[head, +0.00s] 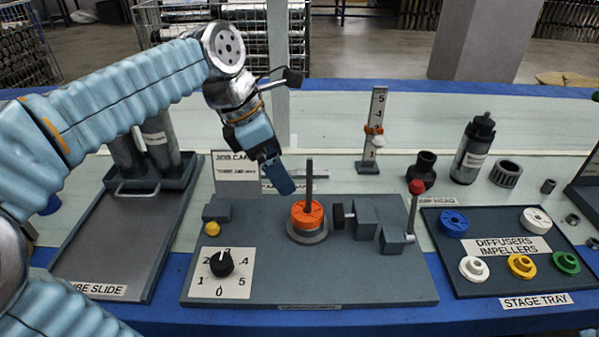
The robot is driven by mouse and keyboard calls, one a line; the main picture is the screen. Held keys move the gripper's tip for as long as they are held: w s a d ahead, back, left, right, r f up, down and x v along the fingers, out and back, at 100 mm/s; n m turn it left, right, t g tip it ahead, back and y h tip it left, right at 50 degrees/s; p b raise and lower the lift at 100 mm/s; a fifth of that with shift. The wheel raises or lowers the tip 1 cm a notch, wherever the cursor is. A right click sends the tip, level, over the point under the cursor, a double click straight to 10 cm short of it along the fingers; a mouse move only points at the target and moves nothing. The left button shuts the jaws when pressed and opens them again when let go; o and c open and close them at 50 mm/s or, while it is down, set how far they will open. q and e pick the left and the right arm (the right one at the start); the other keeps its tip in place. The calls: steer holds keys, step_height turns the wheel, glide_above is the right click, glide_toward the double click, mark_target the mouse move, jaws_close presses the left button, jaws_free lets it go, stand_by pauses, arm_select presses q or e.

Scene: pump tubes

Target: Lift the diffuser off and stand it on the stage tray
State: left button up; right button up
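An orange disc (307,214) sits around an upright dark shaft (309,176) on a round grey base in the middle of the grey fixture board. I cannot tell for sure if it is the diffuser. The stage tray (484,283) is at the right, with blue, white, yellow and green round parts on it. My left gripper (279,178) hangs above and to the left of the orange disc, apart from it and from the shaft. Its fingers show side-on, so their opening is hidden. Nothing shows held in it. My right gripper is not in view.
A clamp block (366,216) and a red-knobbed lever (416,188) stand right of the disc. A numbered dial (221,263) is at the front left. Behind are a height gauge (374,127) and a dark cylinder (473,148). The tube slide (123,240) lies left.

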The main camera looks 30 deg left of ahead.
mark_target(303, 212)
arm_select(q)
steer(key=b+x, duration=0.2)
steer(key=x, duration=1)
steer(key=shift+f, duration=0.4)
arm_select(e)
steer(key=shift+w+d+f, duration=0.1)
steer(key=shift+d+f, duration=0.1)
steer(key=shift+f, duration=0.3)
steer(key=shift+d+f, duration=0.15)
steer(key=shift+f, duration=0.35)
arm_select(q)
steer(key=c, duration=1.4)
steer(key=shift+r+p, duration=0.6)
steer(key=shift+p, duration=0.2)
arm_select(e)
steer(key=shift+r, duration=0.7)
arm_select(q)
steer(key=shift+r+p, duration=2.65)
steer(key=shift+r, duration=0.2)
step_height(303, 212, up, 11)
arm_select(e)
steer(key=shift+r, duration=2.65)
